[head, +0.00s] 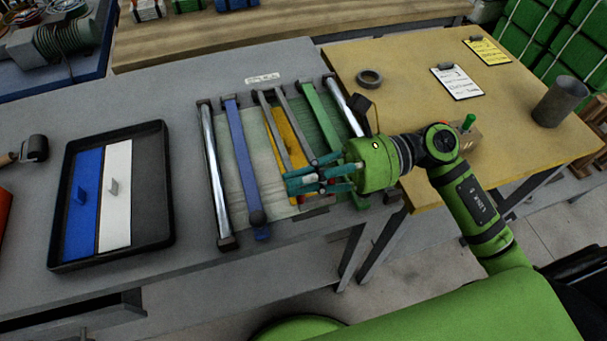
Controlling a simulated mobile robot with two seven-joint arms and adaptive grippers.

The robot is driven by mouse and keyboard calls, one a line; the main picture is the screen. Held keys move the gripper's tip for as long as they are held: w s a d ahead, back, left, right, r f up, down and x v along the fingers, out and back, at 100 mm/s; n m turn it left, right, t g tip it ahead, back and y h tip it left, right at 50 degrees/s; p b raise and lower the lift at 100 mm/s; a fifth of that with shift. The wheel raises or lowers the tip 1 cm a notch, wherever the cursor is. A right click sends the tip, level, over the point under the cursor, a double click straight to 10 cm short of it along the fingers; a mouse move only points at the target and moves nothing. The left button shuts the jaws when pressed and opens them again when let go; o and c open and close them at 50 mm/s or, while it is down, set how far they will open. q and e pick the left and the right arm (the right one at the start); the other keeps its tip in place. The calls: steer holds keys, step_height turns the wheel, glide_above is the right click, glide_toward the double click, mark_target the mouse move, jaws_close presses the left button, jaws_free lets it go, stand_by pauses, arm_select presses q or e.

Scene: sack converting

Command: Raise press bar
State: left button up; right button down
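A flat press frame lies on the grey table. It has chrome rollers at its left (215,170) and right (345,106) sides. Between them run a blue bar (240,155) with a dark round knob at its near end, two grey rails (275,130), a yellow strip (290,140) and a green bar (321,117). I cannot tell which is the press bar. My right gripper (290,182) comes in from the right, its teal fingers over the near ends of the rails and strip, hiding them. Whether it holds anything is unclear. My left gripper is out of view.
A black tray (154,190) with blue and white panels lies left of the press. A tape roll (369,78), clipboard (457,82), wooden block with green knob (468,137) and grey cup (558,100) stand on the yellow table (410,55).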

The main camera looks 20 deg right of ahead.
steer(key=shift+w+r+p, duration=0.2)
steer(key=shift+r+p, duration=0.2)
steer(key=shift+r, duration=0.2)
steer(key=w+r+m+p, duration=0.9)
steer(key=w+r, duration=0.9)
steer(key=r, duration=0.2)
steer(key=shift+w+a+p, duration=0.2)
steer(key=shift+a+p, duration=0.1)
steer(key=shift+p, duration=0.1)
steer(key=c, duration=1.3)
jaws_free()
